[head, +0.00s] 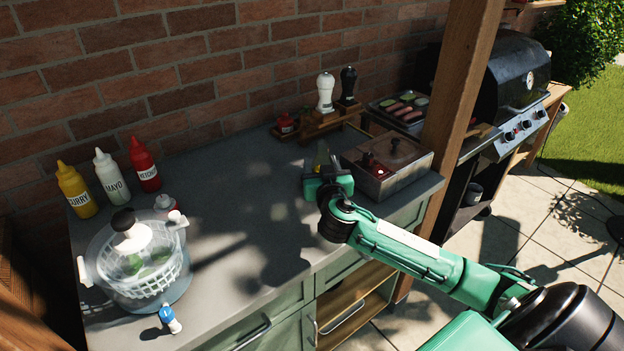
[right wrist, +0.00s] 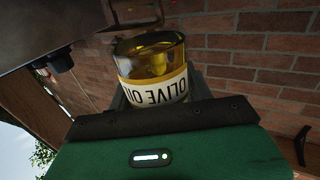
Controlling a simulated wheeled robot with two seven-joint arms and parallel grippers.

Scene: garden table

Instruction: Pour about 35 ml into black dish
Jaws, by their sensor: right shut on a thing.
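My right gripper (head: 325,178) is shut on the olive oil bottle and is over the counter, left of the metal box. The bottle (head: 322,157) shows as a small yellowish glass piece behind the gripper in the head view. In the right wrist view the bottle (right wrist: 152,72) sits between the jaws, with golden oil in clear glass and its label upside down in the picture. My right gripper also fills the bottom of that view (right wrist: 160,112). I cannot make out the black dish for certain; dark shadows lie on the counter. My left gripper is not in view.
The grey counter (head: 235,195) is mostly clear in the middle. A metal box with a lid (head: 388,165) stands close right of the gripper. A salad spinner (head: 135,262), sauce bottles (head: 107,178) and a small blue-white bottle (head: 170,319) stand left. Mills (head: 326,93) stand behind. A wooden post (head: 460,85) rises right.

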